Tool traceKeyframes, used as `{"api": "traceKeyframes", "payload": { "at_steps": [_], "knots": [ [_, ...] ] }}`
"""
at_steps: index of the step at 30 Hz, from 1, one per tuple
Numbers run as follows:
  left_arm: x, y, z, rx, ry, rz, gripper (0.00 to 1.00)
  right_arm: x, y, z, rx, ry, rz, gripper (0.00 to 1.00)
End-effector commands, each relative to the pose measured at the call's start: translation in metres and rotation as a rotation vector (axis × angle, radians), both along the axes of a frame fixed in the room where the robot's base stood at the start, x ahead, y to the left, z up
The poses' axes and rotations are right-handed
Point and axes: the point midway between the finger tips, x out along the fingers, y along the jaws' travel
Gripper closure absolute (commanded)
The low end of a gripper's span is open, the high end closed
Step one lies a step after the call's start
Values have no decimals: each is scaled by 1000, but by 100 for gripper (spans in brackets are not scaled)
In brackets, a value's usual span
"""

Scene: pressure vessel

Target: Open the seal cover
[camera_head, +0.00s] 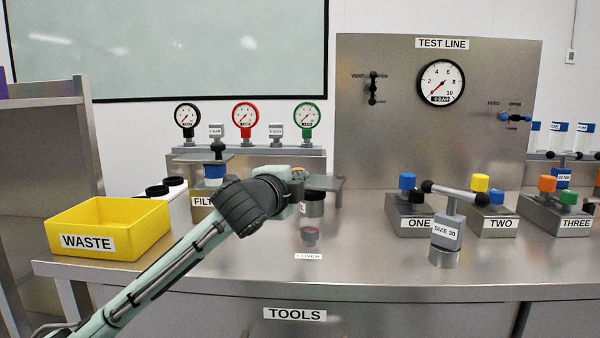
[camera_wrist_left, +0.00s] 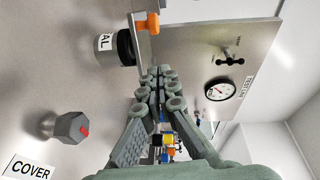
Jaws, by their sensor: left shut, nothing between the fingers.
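The seal cover (camera_head: 325,184) is a flat grey plate with an orange knob (camera_wrist_left: 148,22). It sits above a grey cylinder with a black upper part (camera_head: 313,206), whose label is partly hidden in the wrist view (camera_wrist_left: 108,46). My left gripper (camera_head: 291,184) reaches from the left to beside the plate and hides part of it. In the wrist view my left gripper (camera_wrist_left: 160,72) has its fingers shut and empty, apart from the orange knob. The right gripper is in neither view.
A hexagonal piece with a red mark (camera_head: 310,237) stands on the bench by the COVER label (camera_head: 308,256). A yellow WASTE bin (camera_head: 107,218) is left. A SIZE 30 tool (camera_head: 447,237) stands right. Blocks ONE (camera_head: 412,222) and TWO (camera_head: 500,223) are behind it.

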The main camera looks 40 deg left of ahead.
Motion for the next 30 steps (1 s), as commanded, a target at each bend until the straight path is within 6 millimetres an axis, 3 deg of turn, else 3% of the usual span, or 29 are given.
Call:
{"api": "traceKeyframes", "payload": {
  "at_steps": [6,9,16,30],
  "knots": [
    [45,13,-3,-3,0,1,100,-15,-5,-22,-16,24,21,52],
    [52,28,-7,0,2,2,100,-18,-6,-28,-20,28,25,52],
    [62,45,-10,0,0,0,100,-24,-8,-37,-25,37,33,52],
    [62,49,-11,0,0,2,100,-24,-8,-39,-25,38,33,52]
  ]
}}
